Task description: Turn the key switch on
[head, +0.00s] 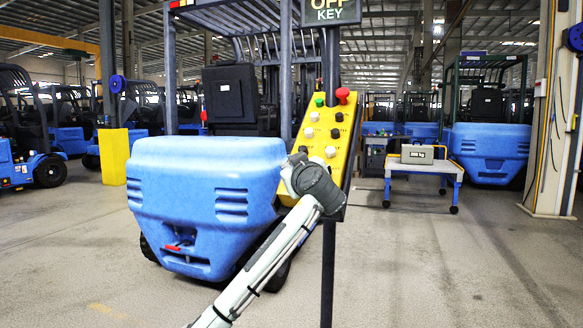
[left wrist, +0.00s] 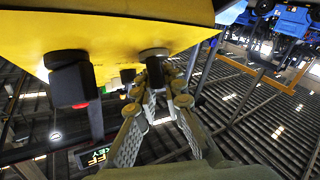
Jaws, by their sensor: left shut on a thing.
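The yellow control panel (head: 326,125) stands tilted on a dark post. It carries a red mushroom button (head: 342,96), a green button (head: 320,102) and several white and black knobs. A sign (head: 331,11) above it reads OFF and KEY. My left gripper (head: 292,170) is at the panel's lower left part and covers what lies behind it. In the left wrist view, my left gripper (left wrist: 158,82) is shut at a dark round knob (left wrist: 153,54) under the yellow panel face. I cannot tell for sure whether this knob is the key switch. My right gripper is not in view.
A blue forklift (head: 205,170) stands close behind and left of the panel. A wheeled cart (head: 425,168) with a grey weight block (head: 417,154) stands at the right. More forklifts line the back. The floor at the front right is clear.

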